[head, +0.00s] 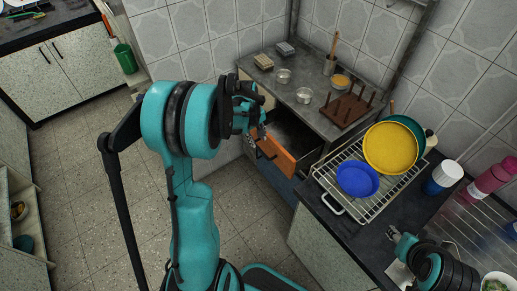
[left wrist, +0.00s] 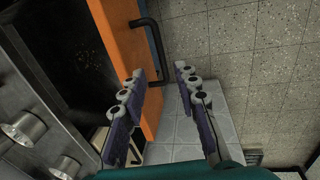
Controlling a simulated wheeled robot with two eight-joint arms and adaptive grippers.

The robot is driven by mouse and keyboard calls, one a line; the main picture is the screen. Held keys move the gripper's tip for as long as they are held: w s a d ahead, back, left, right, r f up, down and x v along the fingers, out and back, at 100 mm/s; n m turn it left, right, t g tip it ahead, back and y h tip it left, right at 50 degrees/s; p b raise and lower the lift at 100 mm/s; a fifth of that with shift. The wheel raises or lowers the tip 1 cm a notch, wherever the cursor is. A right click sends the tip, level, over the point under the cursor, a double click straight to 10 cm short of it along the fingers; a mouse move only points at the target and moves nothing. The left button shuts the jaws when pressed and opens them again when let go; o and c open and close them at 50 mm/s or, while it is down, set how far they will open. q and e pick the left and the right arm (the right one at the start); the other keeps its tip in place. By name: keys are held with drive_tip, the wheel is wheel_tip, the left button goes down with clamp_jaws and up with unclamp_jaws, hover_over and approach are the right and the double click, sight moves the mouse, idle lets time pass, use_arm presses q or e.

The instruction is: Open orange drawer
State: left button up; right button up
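The orange drawer (head: 277,156) stands pulled out of the grey-topped cabinet, and its dark inside shows. In the left wrist view its orange front (left wrist: 125,35) runs along the upper left, with a black bar handle (left wrist: 155,45) on its outer face. My left gripper (head: 262,133) is at the drawer front; in the left wrist view its two fingers (left wrist: 160,75) are apart. One finger overlaps the orange front and the other is over the floor side. The handle's lower end shows between the fingertips; I cannot tell if they touch it. My right gripper (head: 398,240) is at the lower right, its opening unclear.
The cabinet top (head: 300,120) holds metal cups, a wooden peg rack (head: 345,110) and a pestle. A wire dish rack (head: 345,190) with a blue bowl (head: 357,179) and yellow plate (head: 390,148) stands right of the drawer. Tiled floor (head: 240,200) is clear in front.

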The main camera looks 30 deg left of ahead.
sight(260, 150)
use_arm(q)
drive_tip(key=f, duration=0.2)
drive_tip(key=f+b, duration=0.1)
drive_tip(key=f, duration=0.1)
drive_tip(key=w+f+b, duration=0.1)
drive_tip(key=f, duration=0.2)
drive_tip(key=shift+d, duration=0.15)
drive_tip(key=shift+r, duration=0.1)
clamp_jaws()
